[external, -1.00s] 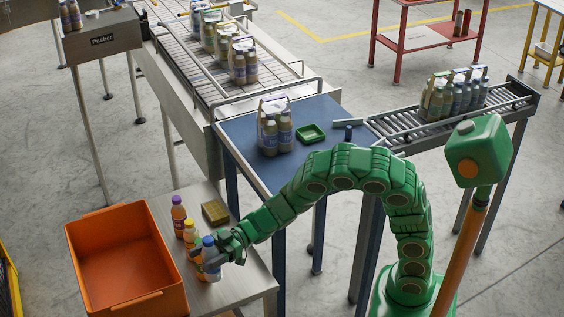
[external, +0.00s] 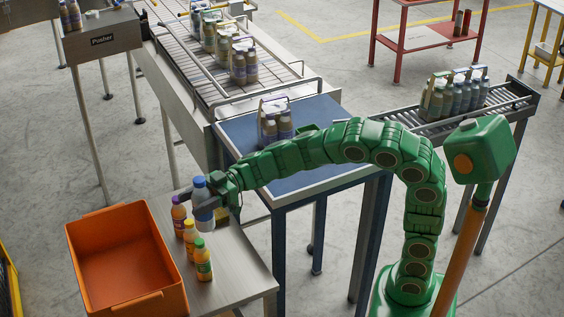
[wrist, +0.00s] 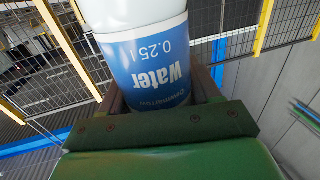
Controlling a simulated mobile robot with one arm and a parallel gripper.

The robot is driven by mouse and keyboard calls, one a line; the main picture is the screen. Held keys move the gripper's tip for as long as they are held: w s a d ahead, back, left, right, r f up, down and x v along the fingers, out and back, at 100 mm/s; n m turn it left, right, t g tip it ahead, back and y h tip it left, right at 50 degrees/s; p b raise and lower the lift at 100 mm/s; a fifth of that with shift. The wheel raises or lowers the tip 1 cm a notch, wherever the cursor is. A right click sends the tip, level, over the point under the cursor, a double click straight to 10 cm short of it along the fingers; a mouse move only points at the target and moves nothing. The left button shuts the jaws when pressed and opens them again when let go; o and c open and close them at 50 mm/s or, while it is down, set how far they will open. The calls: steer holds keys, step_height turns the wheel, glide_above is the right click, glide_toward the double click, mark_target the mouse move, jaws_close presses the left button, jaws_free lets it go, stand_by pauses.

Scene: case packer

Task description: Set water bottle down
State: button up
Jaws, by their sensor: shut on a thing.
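My gripper (external: 213,188) is shut on the water bottle (external: 202,206), which has a blue cap and a clear to whitish body. The bottle is held upright above the small grey table, near its back part. In the wrist view, the bottle (wrist: 150,70) shows a blue and white label reading "Water 0.25 l" between the fingers. The bottle's base is close to the other bottles in the picture; its exact height over the table (external: 228,262) is hard to tell.
A purple-capped bottle (external: 178,214), a yellow-capped bottle (external: 191,240) and a green-capped bottle (external: 203,262) stand in a row on the grey table. An orange bin (external: 125,262) is to their left. A bottle pack (external: 277,128) stands on the blue table (external: 300,180). The grey table's right front is clear.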

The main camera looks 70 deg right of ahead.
mark_target(193, 190)
step_height(193, 190, up, 4)
steer(key=shift+r, duration=0.15)
steer(key=s+d+m+t+h, duration=0.1)
steer(key=s+d, duration=0.1)
steer(key=d, duration=1)
steer(key=s+d+m+t+h, duration=0.1)
steer(key=s+d, duration=0.1)
steer(key=d, duration=1)
steer(key=s+d+m+t+h, duration=0.3)
steer(key=s+d, duration=1.6)
steer(key=w+d+f, duration=0.2)
steer(key=w+f, duration=0.4)
steer(key=f, duration=0.3)
steer(key=w+d+f, duration=0.3)
steer(key=w+f, duration=0.4)
steer(key=f, duration=0.2)
steer(key=shift+w+f, duration=0.2)
